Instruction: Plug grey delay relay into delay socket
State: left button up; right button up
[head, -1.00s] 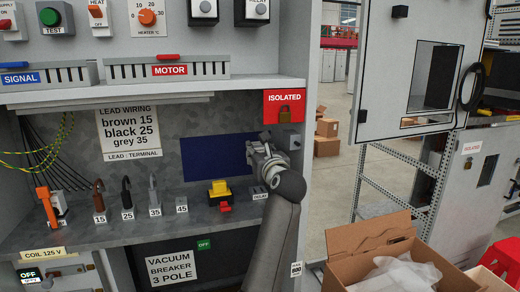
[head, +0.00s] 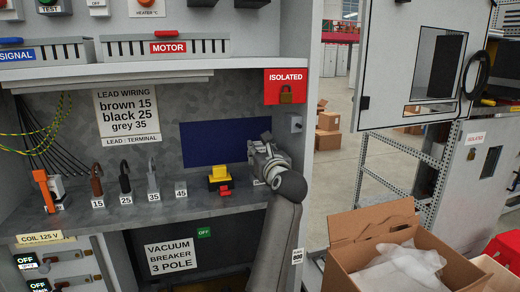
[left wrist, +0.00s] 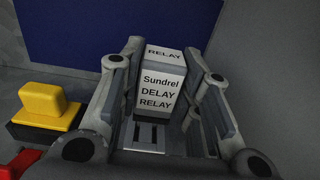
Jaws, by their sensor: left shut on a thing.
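The grey delay relay (left wrist: 162,88) is an upright block with a white label in the left wrist view, between the two fingers of my left gripper (left wrist: 165,100). My left gripper (head: 262,160) is shut on it, low over the cabinet shelf, right of the yellow block. The relay is not distinguishable in the head view. A pale base with dark slots (left wrist: 147,134) shows just below the relay in the left wrist view and looks like the delay socket. I cannot tell whether the relay touches it. The gripper hides this spot in the head view. My right gripper is not in view.
A yellow block with a red part (head: 219,177) sits close left of the gripper. Numbered leads (head: 125,178) stand further left on the shelf. The cabinet side wall (head: 305,125) is close on the right. A dark blue panel (head: 215,145) is behind.

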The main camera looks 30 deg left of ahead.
pick_arm(q)
jog(key=shift+f, duration=0.65)
dwell(1.0)
jog(key=shift+f+b, duration=1.05)
jog(key=shift+f, duration=0.15)
jog(key=o, duration=1.2)
jog(key=shift+o, duration=0.2)
jog(key=shift+d, duration=0.1)
